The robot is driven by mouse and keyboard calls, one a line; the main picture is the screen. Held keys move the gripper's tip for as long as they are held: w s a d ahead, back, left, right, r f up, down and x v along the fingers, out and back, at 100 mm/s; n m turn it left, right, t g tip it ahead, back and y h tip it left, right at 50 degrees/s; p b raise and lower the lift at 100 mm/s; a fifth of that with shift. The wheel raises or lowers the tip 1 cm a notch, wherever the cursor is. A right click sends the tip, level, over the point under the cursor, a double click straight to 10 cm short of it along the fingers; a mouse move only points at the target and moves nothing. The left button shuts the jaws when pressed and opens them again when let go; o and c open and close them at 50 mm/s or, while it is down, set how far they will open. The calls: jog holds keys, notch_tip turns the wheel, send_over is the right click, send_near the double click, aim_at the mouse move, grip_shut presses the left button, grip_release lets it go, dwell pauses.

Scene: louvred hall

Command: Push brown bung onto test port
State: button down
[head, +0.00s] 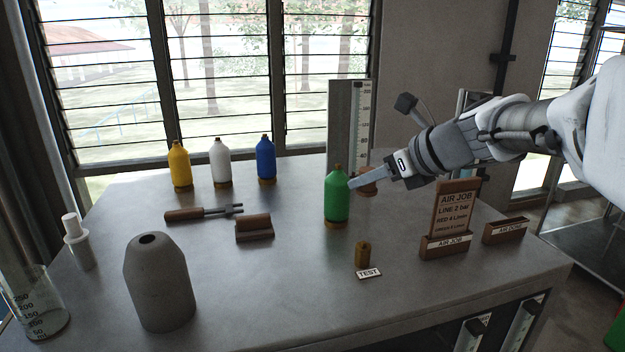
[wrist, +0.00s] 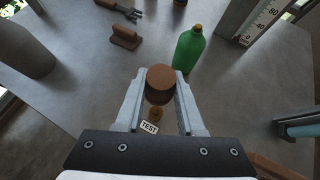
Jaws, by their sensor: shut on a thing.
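My gripper (head: 362,181) is shut on the brown bung (wrist: 160,78), which sits between the fingertips in the wrist view. In the head view the bung (head: 369,189) shows partly behind the fingers, just right of the green bottle. The test port (head: 362,252) is a short brass-coloured cylinder standing on the table, with a white TEST label (head: 369,273) in front of it. In the head view the bung is above and apart from the port. In the wrist view the port (wrist: 156,113) shows between the fingers, below the bung in the picture.
The green bottle (head: 337,198) stands close left of my gripper. The AIR JOB sign (head: 455,212) stands right of the port. A grey bottle-shaped block (head: 158,285) stands front left. Yellow, white and blue bottles line the back. The table between block and port is clear.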

jog(key=shift+d, duration=0.2)
jog(key=b, duration=0.7)
send_over(365, 246)
notch_tip(365, 246, down, 7)
jog(key=shift+r, duration=0.15)
jog(key=shift+a+f+b, duration=0.1)
jog(key=shift+f+b, duration=0.3)
jog(key=shift+f, duration=0.7)
jog(key=shift+r+p, duration=0.15)
jog(key=shift+p, duration=0.15)
jog(key=shift+f+b, duration=1)
jog(key=shift+f, duration=0.45)
jog(key=shift+r, duration=0.1)
jog(key=shift+c, duration=2.2)
grip_release()
